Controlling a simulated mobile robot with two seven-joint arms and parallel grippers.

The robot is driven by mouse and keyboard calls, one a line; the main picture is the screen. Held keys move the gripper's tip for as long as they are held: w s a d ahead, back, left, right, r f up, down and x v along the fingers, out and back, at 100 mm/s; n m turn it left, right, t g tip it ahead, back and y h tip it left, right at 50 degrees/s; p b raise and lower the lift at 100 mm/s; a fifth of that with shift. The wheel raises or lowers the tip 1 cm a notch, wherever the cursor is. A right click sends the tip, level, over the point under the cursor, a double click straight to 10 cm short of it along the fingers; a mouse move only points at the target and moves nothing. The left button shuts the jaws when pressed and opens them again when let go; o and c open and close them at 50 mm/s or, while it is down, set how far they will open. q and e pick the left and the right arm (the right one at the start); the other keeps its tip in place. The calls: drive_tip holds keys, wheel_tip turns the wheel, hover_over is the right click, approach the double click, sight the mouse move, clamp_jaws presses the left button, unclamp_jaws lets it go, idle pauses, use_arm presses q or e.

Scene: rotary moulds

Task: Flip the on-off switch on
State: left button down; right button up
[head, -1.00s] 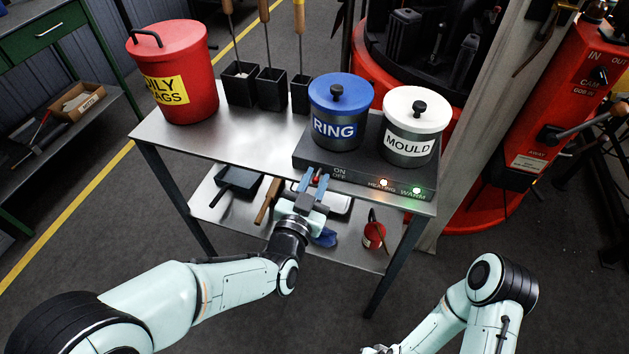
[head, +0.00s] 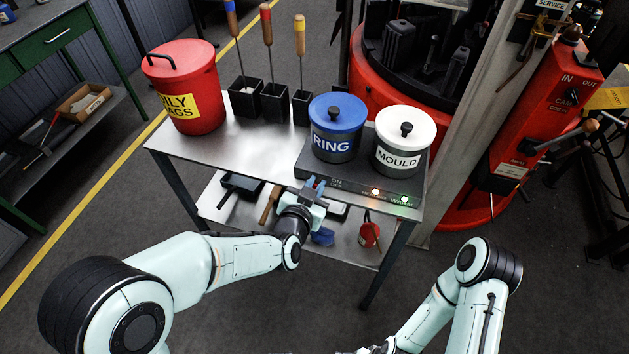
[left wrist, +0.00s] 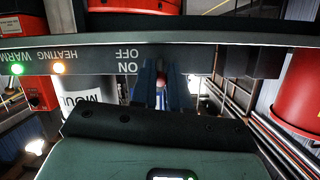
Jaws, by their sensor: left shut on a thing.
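The on-off switch is on the front face of the dark heater plate (head: 312,158), by the ON and OFF lettering. My left gripper (head: 316,185) is at that face, its blue fingers shut on the switch. In the left wrist view, which is upside down, a small reddish bit of the switch (left wrist: 161,79) shows between the fingers, beside ON/OFF. The fingers hide most of it, so its position cannot be read. The HEATING lamp (head: 376,191) glows orange and the WARM lamp (head: 405,199) green. My right gripper (head: 372,349) barely shows at the bottom edge.
A blue-lidded RING pot (head: 334,145) and a white-lidded MOULD pot (head: 399,160) stand on the heater plate. A red OILY RAGS bin (head: 188,85) and black tool holders stand left on the metal table (head: 230,152). The lower shelf holds tools. A red machine stands right.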

use_arm(q)
drive_tip(key=c, duration=1.1)
unclamp_jaws()
drive_tip(key=b+v, duration=0.2)
drive_tip(key=v, duration=1.1)
drive_tip(key=shift+s, duration=0.15)
drive_tip(key=shift+a, duration=0.1)
